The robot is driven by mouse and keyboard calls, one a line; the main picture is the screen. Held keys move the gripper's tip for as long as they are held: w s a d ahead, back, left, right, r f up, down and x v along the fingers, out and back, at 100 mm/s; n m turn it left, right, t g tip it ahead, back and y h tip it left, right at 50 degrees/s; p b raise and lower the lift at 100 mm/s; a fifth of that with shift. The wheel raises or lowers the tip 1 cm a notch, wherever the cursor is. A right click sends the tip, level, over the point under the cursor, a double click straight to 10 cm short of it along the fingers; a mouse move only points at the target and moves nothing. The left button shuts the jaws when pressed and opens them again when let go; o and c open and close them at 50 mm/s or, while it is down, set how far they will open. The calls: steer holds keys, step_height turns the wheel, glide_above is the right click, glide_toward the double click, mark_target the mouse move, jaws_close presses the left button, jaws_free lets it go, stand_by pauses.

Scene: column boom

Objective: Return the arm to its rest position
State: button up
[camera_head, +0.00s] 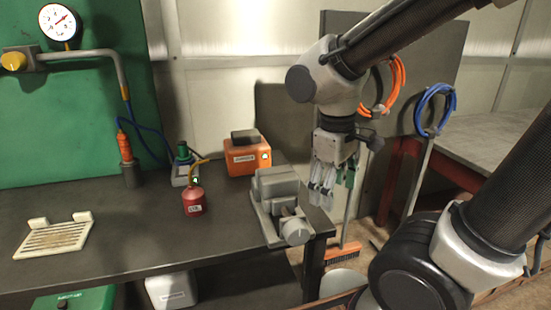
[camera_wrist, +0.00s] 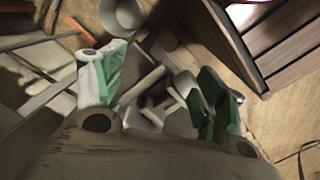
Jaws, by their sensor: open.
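My gripper (camera_head: 322,200) hangs from my arm, pointing down, at the right end of the dark workbench (camera_head: 120,262). It is just right of the grey vise (camera_head: 276,196) in the head view. Its jaws are open, and nothing is seen held between them. In the wrist view my gripper (camera_wrist: 155,85) shows two pale fingers with green parts, spread apart. Grey shapes lie beyond and between the fingers; I cannot tell for sure what they are.
The bench holds an orange box (camera_head: 246,158), a red oil can (camera_head: 194,202) and a slatted pale tray (camera_head: 53,237). A grey panel with an orange coil (camera_head: 398,80) and a blue hose (camera_head: 421,108) stands behind my arm. A broom (camera_head: 343,253) stands below.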

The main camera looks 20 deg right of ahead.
steer(key=s+d+r+m+t, duration=0.3)
steer(key=d+r+m, duration=0.3)
steer(key=d, duration=0.3)
steer(key=shift+r+t+y, duration=0.4)
steer(key=shift+r+t, duration=0.2)
steer(key=shift+r, duration=0.2)
